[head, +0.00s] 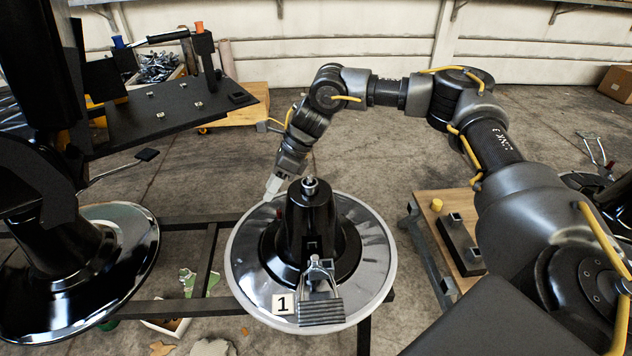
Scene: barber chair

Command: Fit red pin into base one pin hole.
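Base one (375,262) is a round chrome disc with a black column (312,215) upright at its middle. A label with the number 1 (283,303) is on its near rim. A metal foot pedal (320,308) sticks out at the front of the column. A small square opening shows low on the column's front; I cannot tell whether it is the pin hole. My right gripper (271,191) is behind and left of the column, over the disc's far edge, pointing down. Its fingertips are small and partly hidden, so its opening is unclear. My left gripper is out of view.
Another chrome base (125,262) with a black column stands at left, below a black tray (170,115). A dark metal frame (205,262) runs under the bases. A wooden board (440,225) with a yellow peg and black block lies at right.

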